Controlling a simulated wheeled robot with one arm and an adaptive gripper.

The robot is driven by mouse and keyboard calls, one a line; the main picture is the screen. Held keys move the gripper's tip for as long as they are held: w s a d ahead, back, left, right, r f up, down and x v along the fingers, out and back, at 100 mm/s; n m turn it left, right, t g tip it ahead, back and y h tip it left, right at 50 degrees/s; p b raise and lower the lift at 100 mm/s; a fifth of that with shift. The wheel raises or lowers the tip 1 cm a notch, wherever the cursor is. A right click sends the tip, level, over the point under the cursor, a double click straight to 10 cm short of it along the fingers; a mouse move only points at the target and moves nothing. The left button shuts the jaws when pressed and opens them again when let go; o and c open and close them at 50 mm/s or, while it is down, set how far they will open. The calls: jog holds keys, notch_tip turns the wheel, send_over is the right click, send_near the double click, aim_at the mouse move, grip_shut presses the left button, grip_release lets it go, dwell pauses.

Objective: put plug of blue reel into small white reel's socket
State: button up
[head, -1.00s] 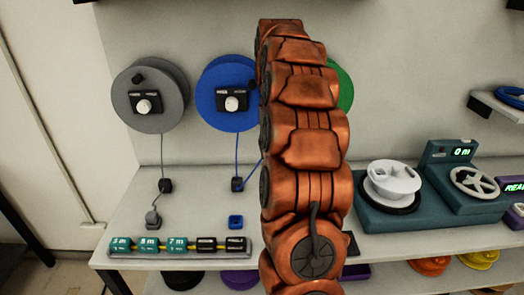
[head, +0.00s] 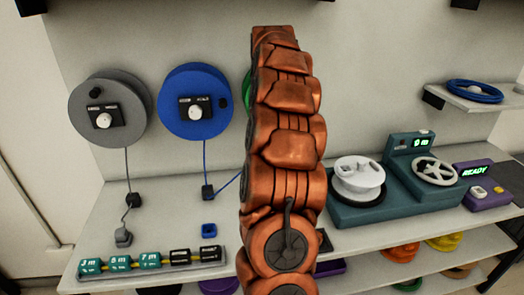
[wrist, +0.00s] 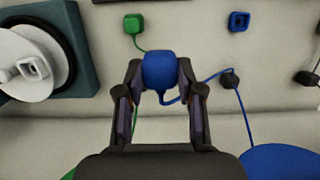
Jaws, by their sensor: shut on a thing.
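The blue reel (head: 197,118) hangs on the back wall, and its cord runs down through a black guide (head: 208,192) and behind my arm. My gripper (wrist: 161,82) is shut on the blue plug (wrist: 160,67) at the cord's end, held over the pale table. In the head view my arm hides gripper and plug. The small white reel (head: 357,174) sits on a teal stand at the right. In the wrist view the small white reel (wrist: 14,80) is at the left, apart from the plug, its square socket (wrist: 35,67) facing the camera.
A green plug (wrist: 133,23) and a loose blue block with a square hole (wrist: 239,20) lie beyond the gripper. The teal stand (head: 345,213) also carries a spoked wheel (head: 435,171). A grey reel (head: 108,110) and a row of labelled blocks (head: 150,259) are at the left.

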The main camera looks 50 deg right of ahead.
jog(key=shift+s+d, duration=0.2)
jog(key=shift+d, duration=0.1)
jog(key=s+d+p, duration=0.4)
jog(key=s+d, duration=0.2)
jog(key=d, duration=0.3)
jog(key=s+d+p, duration=0.5)
jog(key=s+d, duration=0.1)
jog(key=d, duration=0.3)
jog(key=shift+s+d, duration=0.15)
dwell(0.8)
jog(key=shift+p, duration=0.3)
